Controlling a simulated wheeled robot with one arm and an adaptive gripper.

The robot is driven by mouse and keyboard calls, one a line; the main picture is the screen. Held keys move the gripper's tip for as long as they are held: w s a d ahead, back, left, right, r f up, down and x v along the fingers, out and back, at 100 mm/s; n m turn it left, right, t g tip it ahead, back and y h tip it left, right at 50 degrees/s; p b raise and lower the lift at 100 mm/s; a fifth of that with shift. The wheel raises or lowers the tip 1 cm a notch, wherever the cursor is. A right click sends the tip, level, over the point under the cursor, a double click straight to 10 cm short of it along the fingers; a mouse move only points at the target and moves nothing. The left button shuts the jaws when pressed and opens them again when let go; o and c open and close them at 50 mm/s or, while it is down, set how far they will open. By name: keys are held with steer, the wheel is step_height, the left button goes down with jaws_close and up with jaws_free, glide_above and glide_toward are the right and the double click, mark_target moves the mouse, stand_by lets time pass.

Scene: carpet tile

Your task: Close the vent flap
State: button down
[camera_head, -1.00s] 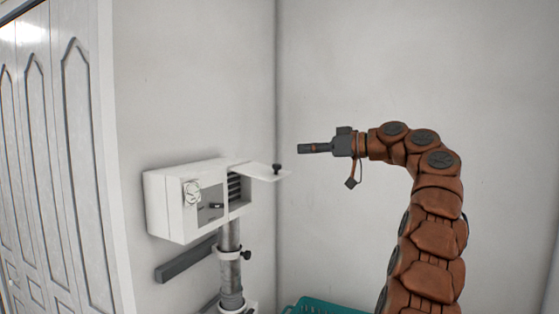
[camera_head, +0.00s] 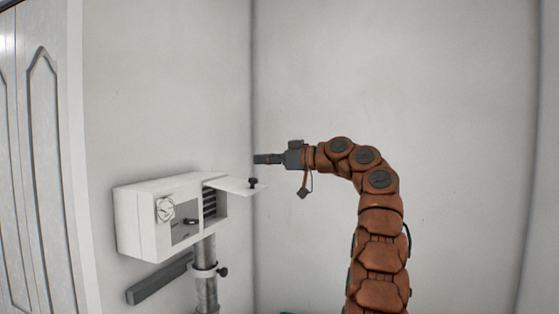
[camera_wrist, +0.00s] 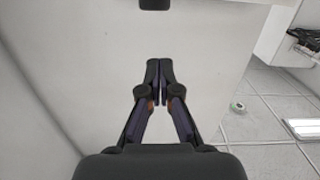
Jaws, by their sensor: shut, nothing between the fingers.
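The white vent box (camera_head: 150,225) is on the left in the head view, with a dial and a dark panel on its front. Its white flap (camera_head: 232,186) sticks out almost level, and the dark slats (camera_head: 209,203) of the opening show beneath it. A black knob (camera_head: 253,182) stands near the flap's outer end. My gripper (camera_head: 256,159) is shut and empty, pointing left, just above the knob in the picture; the gap in depth is unclear. In the wrist view my shut fingertips (camera_wrist: 158,64) lie before a broad pale surface; I cannot tell if it is the flap.
A grey metal pipe (camera_head: 206,275) with a clamp runs down below the box. A dark grey bar (camera_head: 160,279) is on the wall beside it. A panelled white door (camera_head: 40,180) stands at far left. The wrist view shows tiled floor (camera_wrist: 270,120) to the right.

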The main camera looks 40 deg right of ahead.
steer(key=shift+w+f+b, duration=0.25)
steer(key=shift+f+b, duration=0.25)
steer(key=shift+f, duration=0.5)
steer(key=shift+w+f+b, duration=0.2)
steer(key=shift+f+b, duration=0.25)
steer(key=shift+f, duration=0.55)
steer(key=shift+f, duration=0.1)
